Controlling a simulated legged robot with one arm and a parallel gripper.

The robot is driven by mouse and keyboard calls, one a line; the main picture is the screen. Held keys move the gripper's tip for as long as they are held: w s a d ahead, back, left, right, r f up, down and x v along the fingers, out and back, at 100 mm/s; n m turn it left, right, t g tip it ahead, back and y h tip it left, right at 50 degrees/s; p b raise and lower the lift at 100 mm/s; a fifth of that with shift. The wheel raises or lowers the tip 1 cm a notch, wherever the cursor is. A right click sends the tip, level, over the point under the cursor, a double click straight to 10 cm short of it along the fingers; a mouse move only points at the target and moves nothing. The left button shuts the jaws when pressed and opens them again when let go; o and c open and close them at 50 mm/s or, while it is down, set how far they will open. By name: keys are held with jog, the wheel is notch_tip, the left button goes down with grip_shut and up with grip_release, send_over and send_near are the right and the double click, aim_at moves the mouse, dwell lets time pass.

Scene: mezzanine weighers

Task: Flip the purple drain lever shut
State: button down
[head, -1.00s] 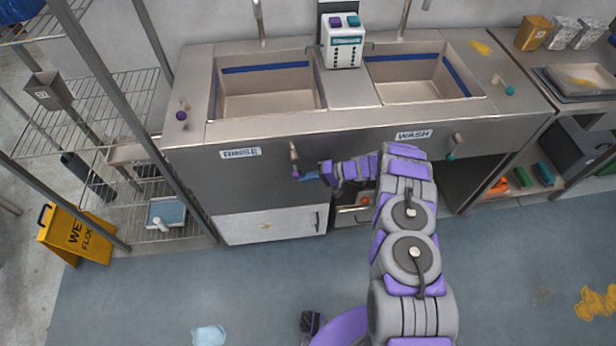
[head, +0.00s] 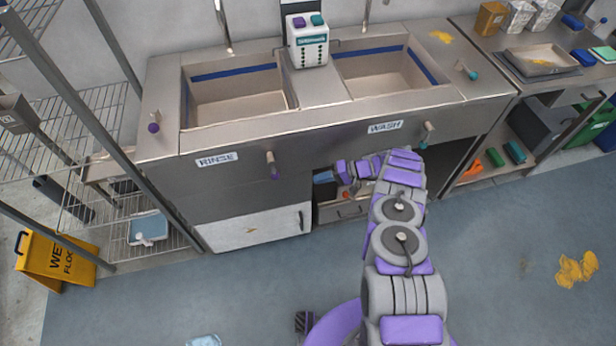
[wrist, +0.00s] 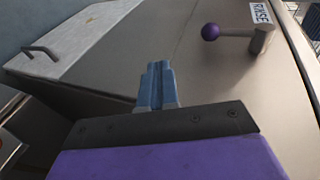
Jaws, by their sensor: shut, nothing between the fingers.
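A white cabinet door (head: 250,228) with a handle is under the rinse sink. A wire shelf (head: 110,200) and a yellow wet-floor sign (head: 55,258) stand at the left. The floor in front is mostly clear.

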jog(key=shift+d+f, duration=0.15)
jog(key=shift+d, duration=0.55)
